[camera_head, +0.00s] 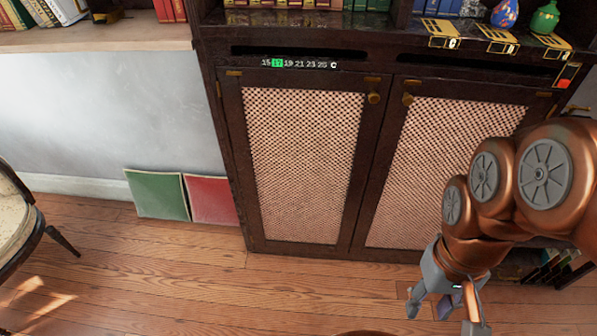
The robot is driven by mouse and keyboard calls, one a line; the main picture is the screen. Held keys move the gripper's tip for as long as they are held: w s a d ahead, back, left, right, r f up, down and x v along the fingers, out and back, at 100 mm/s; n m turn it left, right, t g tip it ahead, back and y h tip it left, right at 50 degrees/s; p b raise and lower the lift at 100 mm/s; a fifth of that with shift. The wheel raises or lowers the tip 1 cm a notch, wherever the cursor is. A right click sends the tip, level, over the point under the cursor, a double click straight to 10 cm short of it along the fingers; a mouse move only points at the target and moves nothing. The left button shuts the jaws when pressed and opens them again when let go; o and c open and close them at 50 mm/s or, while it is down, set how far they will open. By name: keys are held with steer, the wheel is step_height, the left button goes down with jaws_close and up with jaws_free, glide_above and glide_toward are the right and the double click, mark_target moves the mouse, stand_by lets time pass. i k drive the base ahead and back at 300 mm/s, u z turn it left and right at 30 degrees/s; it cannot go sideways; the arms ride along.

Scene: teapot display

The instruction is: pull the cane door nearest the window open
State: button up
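Two cane doors in dark wooden frames sit side by side in the cabinet, both shut. The left cane door (303,160) has a small round brass knob (374,98) at its upper right corner. The right cane door (435,160) has a matching knob (407,99) at its upper left corner, and my copper arm hides part of its right side. No window is in view, so I cannot tell for sure which door is nearest it. My gripper (444,318) hangs low at the bottom right, fingers apart and empty, well away from both knobs.
A pale ledge (90,38) with books runs along the wall at left. Green (157,194) and red (212,199) panels lean beside the cabinet. A chair (20,215) stands at far left. Vases (545,17) stand on the shelf above. The wooden floor before the left door is clear.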

mark_target(303, 141)
steer(key=u, duration=0.25)
steer(key=k, duration=0.85)
steer(key=u, duration=0.9)
steer(key=i, duration=0.45)
steer(key=u, duration=0.1)
